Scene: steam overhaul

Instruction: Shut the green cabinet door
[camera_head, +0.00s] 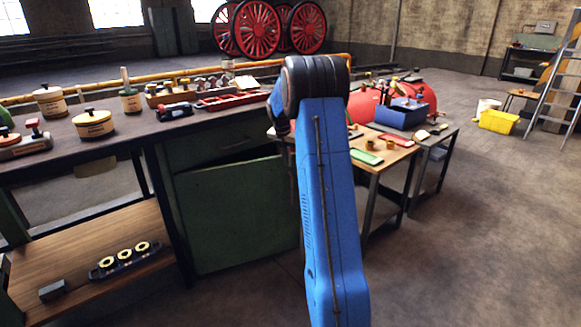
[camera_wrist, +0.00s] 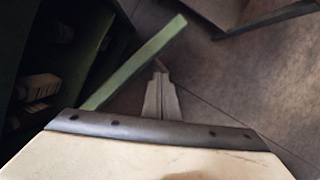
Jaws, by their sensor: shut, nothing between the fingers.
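The green cabinet door (camera_head: 235,215) stands ajar under the workbench in the head view, with a dark gap above its slanted top edge. In the wrist view the door (camera_wrist: 138,62) shows from above as a green strip running diagonally, with the open cabinet interior (camera_wrist: 40,60) to its left. My gripper (camera_wrist: 160,75) is shut and empty, on the outer side of the door, close beside it. I cannot tell whether the fingertips touch it. In the head view my gripper is hidden behind my blue arm.
The workbench top (camera_head: 65,140) holds pots and tools, with a wooden lower shelf (camera_head: 90,250) at left. A small table (camera_head: 372,178) with parts stands right of my arm. Pale items (camera_wrist: 40,87) sit inside the cabinet.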

